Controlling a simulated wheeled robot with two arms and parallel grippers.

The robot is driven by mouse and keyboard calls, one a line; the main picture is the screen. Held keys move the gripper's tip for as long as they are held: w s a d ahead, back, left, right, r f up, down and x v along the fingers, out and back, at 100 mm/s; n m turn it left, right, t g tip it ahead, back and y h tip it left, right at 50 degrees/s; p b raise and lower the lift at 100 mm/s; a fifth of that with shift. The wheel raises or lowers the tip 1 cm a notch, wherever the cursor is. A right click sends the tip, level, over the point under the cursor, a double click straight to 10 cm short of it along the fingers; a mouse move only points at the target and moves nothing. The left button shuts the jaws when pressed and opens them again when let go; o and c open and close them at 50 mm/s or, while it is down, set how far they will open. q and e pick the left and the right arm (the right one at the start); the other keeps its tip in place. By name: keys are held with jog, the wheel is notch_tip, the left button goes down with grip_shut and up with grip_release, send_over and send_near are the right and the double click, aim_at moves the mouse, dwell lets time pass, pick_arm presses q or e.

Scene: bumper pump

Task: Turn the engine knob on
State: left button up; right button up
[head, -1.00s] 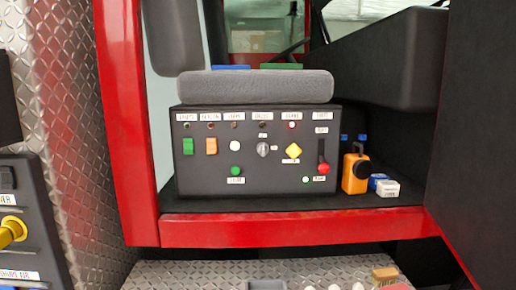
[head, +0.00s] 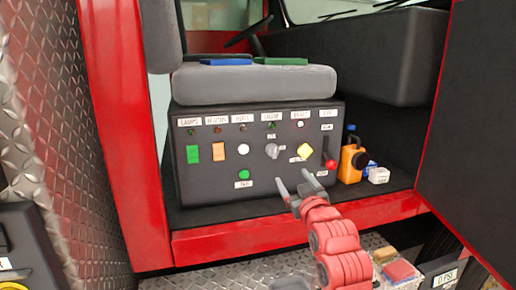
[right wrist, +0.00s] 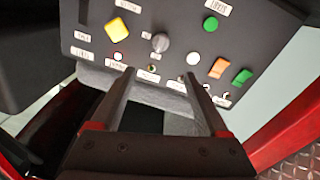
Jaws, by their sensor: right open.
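The engine knob (head: 272,151) is a small grey knob in the middle of the black control panel (head: 205,192), under a small lamp that looks greenish. It also shows in the right wrist view (right wrist: 161,42), where the panel appears upside down. My right gripper (head: 292,177) is open and empty, in front of the panel's lower part. Its fingertips are below and slightly right of the knob in the head view, apart from it. The knob's exact setting is too small to tell. My left gripper is not in view.
An orange container (head: 350,163) stands right of the panel. Red frame posts edge the opening; a dark door (head: 475,130) is at right.

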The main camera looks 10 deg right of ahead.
jog(key=p, duration=0.7)
send_near(275, 154)
jog(key=w, duration=0.7)
jog(key=shift+w+r, duration=0.3)
jog(key=shift+r, duration=0.05)
jog(key=shift+w+d+f, duration=0.1)
jog(key=shift+w, duration=0.85)
grip_shut()
